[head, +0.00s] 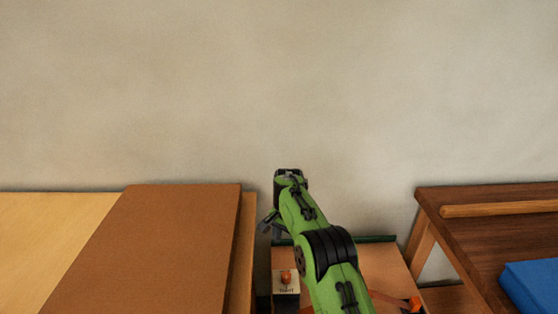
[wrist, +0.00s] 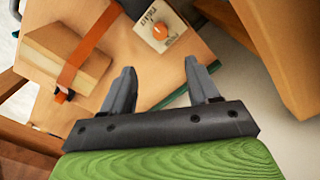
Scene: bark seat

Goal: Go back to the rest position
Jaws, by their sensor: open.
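My gripper (wrist: 161,78) is open, with two dark grey fingers spread apart and nothing between them in the wrist view. In the head view my gripper (head: 268,222) is at the end of my green arm, mostly side-on, in front of the wall. It is above a light wooden surface (head: 385,262). A small pale box (head: 286,291) with an orange knob stands below it; in the wrist view the same box (wrist: 152,38) lies beyond the fingertips, apart from them.
A brown panel (head: 160,245) lies on a light wooden table (head: 50,225) at left. A dark wooden table (head: 470,230) at right bears a wooden rod (head: 500,209) and a blue item (head: 532,283). A tan block (wrist: 62,58) with an orange strap (wrist: 82,55) lies left of the fingers.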

